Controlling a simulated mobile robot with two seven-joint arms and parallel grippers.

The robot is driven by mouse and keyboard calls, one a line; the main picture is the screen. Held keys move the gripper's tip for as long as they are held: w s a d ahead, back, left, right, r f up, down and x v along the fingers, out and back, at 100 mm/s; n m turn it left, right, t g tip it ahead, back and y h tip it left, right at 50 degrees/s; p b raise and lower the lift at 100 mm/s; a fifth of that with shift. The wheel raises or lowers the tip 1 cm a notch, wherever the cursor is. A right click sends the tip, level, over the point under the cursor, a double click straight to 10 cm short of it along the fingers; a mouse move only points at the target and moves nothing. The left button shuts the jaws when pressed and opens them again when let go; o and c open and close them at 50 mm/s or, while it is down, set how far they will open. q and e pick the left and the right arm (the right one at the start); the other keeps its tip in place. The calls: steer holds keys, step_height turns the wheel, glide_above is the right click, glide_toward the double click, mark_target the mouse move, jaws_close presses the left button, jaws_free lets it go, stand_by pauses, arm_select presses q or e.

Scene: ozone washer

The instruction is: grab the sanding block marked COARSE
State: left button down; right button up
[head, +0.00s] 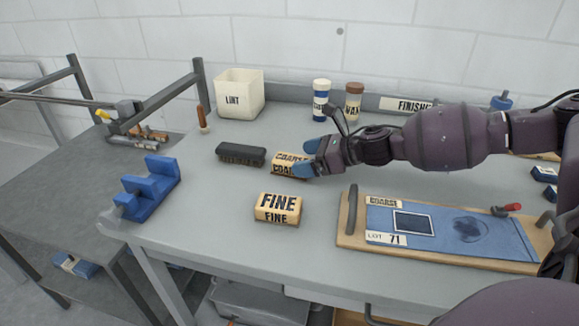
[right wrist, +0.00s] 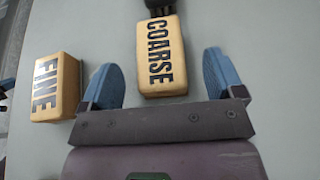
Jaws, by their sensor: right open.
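The sanding block marked COARSE (head: 286,165) is tan with black lettering and lies on the grey bench, partly hidden by my right gripper in the head view. My right gripper (head: 308,158) is open at its right end, with blue fingertips. In the right wrist view the COARSE block (right wrist: 162,58) is ahead of the palm, its near end in line with the gap between the open fingers (right wrist: 164,82). The sanding block marked FINE (head: 278,208) lies apart, nearer the front; it also shows at the left in the right wrist view (right wrist: 56,88). My left gripper is out of view.
A dark brush (head: 241,154) lies just left of the COARSE block. A blue clamp-like block (head: 150,188) sits at the bench's left edge. A board with a blue sheet (head: 440,250) lies front right. A LINT bin (head: 239,93) and two shakers (head: 354,101) stand behind.

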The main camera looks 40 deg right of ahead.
mark_target(282, 163)
steer(key=shift+b+x, duration=0.35)
steer(key=shift+x, duration=0.9)
steer(key=c, duration=1.1)
